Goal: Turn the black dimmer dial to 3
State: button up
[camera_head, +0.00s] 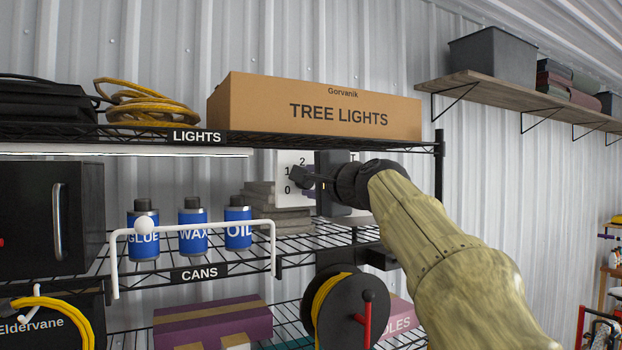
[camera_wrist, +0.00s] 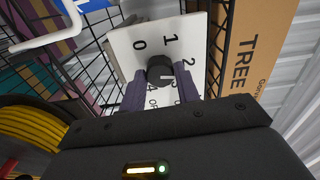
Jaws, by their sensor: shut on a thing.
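The black dimmer dial (camera_wrist: 159,68) sits on a white plate (camera_wrist: 126,48) marked with 0, 1, 2 and, partly covered, 3, 4 and OFF. My gripper (camera_wrist: 161,76) is shut on the dial, with one finger on each side of it. A small pale mark on the dial faces roughly the 2 and 3 side in the wrist view; its exact number is too small to tell. In the head view, the plate (camera_head: 283,163) stands upright under the upper shelf, and my gripper (camera_head: 299,178) reaches it from the right, covering its right part.
A TREE LIGHTS box (camera_head: 320,105) rests on the shelf just above. Blue cans (camera_head: 192,225) stand on the shelf to the left, behind a white bar (camera_head: 200,227). A cable reel (camera_head: 345,312) hangs below. The wire shelves leave little room around the plate.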

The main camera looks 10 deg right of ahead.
jog(key=m+p, duration=0.3)
jog(key=m, duration=0.6)
jog(key=shift+m, duration=0.3)
jog(key=shift+f, duration=0.1)
jog(key=o, duration=1)
jog(key=b+v, duration=0.6)
jog(key=v, duration=1.1)
jog(key=shift+s+d+b, duration=0.15)
jog(key=shift+s+b, duration=0.05)
jog(key=shift+b, duration=0.15)
